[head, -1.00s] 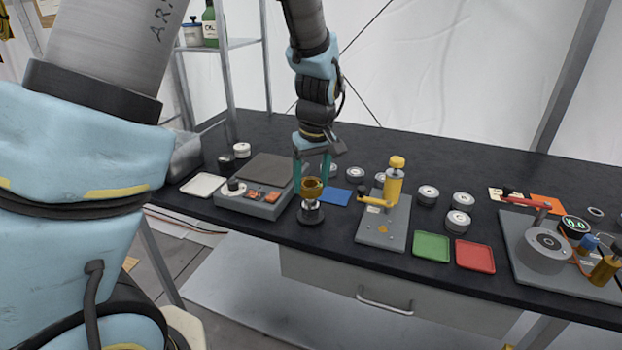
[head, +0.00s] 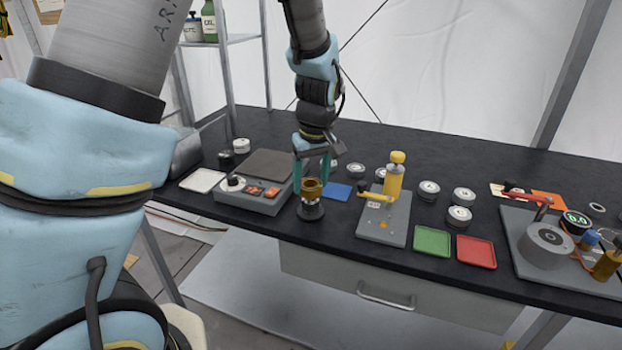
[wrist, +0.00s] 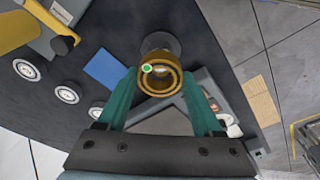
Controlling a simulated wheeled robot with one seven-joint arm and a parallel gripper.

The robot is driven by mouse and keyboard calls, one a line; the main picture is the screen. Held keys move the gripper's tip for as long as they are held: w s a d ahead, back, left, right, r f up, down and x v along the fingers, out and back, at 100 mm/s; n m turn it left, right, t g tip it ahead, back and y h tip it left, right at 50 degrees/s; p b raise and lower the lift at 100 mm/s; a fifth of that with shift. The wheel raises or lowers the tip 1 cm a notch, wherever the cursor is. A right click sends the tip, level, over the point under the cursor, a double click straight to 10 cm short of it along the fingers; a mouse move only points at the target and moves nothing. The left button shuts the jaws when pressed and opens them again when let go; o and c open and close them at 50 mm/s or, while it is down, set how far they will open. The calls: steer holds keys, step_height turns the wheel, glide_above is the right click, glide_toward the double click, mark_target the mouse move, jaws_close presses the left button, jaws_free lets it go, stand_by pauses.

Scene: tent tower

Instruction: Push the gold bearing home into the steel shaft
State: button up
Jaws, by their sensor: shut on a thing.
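The gold bearing (head: 312,189) is a ring held upright between the teal fingers of my gripper (head: 312,172), which is shut on it. In the wrist view the bearing (wrist: 160,80) sits between the fingertips (wrist: 159,84), with a small green dot on its rim. The steel shaft (head: 311,211) is a short dark grey piece with a round base on the bench. The bearing is directly above it and appears to meet its top; how deep it sits is hidden. In the wrist view the shaft's round base (wrist: 161,42) shows beyond the bearing.
A grey scale-like box (head: 253,197) stands close at left of the shaft. A blue mat (head: 335,191) and a yellow hand press (head: 386,210) are at right. Green (head: 432,242) and red (head: 476,252) trays lie farther right. The bench's front edge is close to the shaft.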

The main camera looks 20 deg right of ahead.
steer(key=shift+f+b, duration=0.5)
steer(key=shift+f, duration=0.45)
steer(key=o, duration=1.5)
steer(key=shift+r, duration=0.1)
steer(key=r, duration=0.3)
steer(key=s+r+b, duration=0.1)
steer(key=r, duration=0.3)
steer(key=r+b, duration=0.1)
steer(key=r, duration=0.2)
steer(key=shift+s+r, duration=0.25)
steer(key=shift+s, duration=0.1)
